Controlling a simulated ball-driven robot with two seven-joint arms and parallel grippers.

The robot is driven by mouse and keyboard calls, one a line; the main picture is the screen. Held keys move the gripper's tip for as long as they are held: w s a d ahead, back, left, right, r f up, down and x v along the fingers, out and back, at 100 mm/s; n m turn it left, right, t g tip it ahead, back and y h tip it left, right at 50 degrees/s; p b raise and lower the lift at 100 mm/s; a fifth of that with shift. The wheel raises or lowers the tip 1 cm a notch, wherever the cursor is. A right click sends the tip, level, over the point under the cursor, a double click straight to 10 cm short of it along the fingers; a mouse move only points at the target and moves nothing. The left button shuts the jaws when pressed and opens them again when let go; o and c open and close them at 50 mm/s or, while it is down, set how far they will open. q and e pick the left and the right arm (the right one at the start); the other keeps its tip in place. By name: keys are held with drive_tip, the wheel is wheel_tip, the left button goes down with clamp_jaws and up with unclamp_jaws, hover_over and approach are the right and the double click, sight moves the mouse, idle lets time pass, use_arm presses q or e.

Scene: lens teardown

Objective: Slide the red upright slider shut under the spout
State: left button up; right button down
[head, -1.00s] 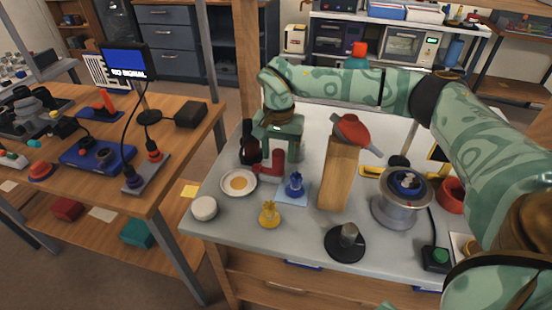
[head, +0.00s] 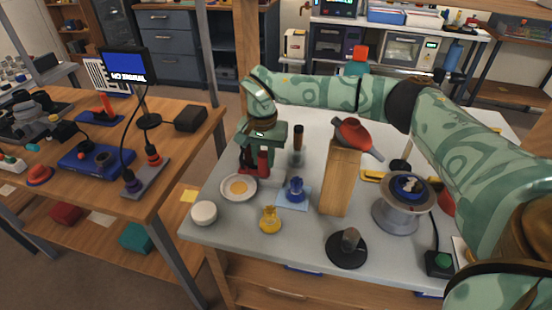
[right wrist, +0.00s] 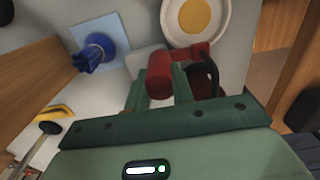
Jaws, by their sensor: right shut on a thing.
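My right gripper (head: 262,148) points down at the back left of the grey table. Its two green fingers are closed around an upright red piece (right wrist: 158,75), the slider as far as I can tell. In the head view the red piece (head: 262,164) shows just below the fingers. In the right wrist view a red bar (right wrist: 194,52) runs beside it towards a second red part and a black curved part (right wrist: 208,72), partly hidden by my gripper. I cannot make out the spout for certain. My left gripper is not in view.
A white plate with a yellow centre (head: 239,188) lies in front of the gripper. A blue piece on a light blue pad (head: 294,188), a yellow piece (head: 270,220) and a wooden block (head: 340,180) stand to the right. A dark brown cylinder (head: 298,138) stands behind.

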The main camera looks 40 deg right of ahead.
drive_tip(key=shift+w+a+r, duration=0.1)
drive_tip(key=c, duration=1.2)
unclamp_jaws()
drive_tip(key=shift+w+a, duration=0.1)
drive_tip(key=shift+a, duration=0.1)
drive_tip(key=shift+r, duration=0.15)
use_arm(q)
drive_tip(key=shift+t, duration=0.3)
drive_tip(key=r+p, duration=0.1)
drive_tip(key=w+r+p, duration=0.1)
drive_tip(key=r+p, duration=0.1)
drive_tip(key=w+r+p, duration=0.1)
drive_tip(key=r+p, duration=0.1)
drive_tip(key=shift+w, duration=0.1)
use_arm(e)
wheel_tip(320, 180, up, 16)
